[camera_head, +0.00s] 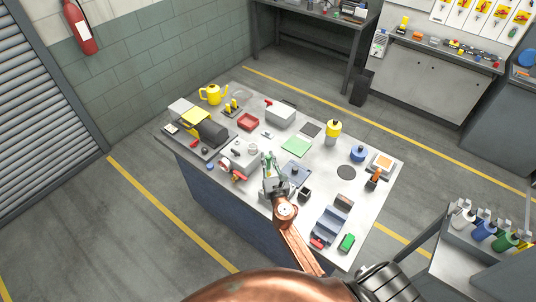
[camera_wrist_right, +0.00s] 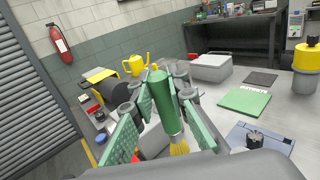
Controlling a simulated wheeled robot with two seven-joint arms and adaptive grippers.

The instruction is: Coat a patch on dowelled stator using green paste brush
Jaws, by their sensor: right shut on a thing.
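My right gripper (camera_head: 268,172) is over the near middle of the workbench, its arm coming from below. In the wrist view the right gripper (camera_wrist_right: 160,95) is shut on a green-handled brush (camera_wrist_right: 164,103), with yellow bristles (camera_wrist_right: 180,148) pointing down towards the bench. The green brush (camera_head: 268,158) also shows small in the head view. A grey metal block (camera_head: 246,156) lies just left of the gripper. A blue-grey plate with a dark knob (camera_head: 296,172) lies just right of it. I cannot tell which part is the dowelled stator. My left gripper is not in view.
The workbench (camera_head: 324,158) also holds a green mat (camera_head: 296,146), a red tray (camera_head: 248,122), a grey box (camera_head: 280,115), a yellow-topped container (camera_head: 333,130), a dark motor (camera_head: 214,134) and a blue-grey stepped block (camera_head: 330,224). Bare patches lie between them.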

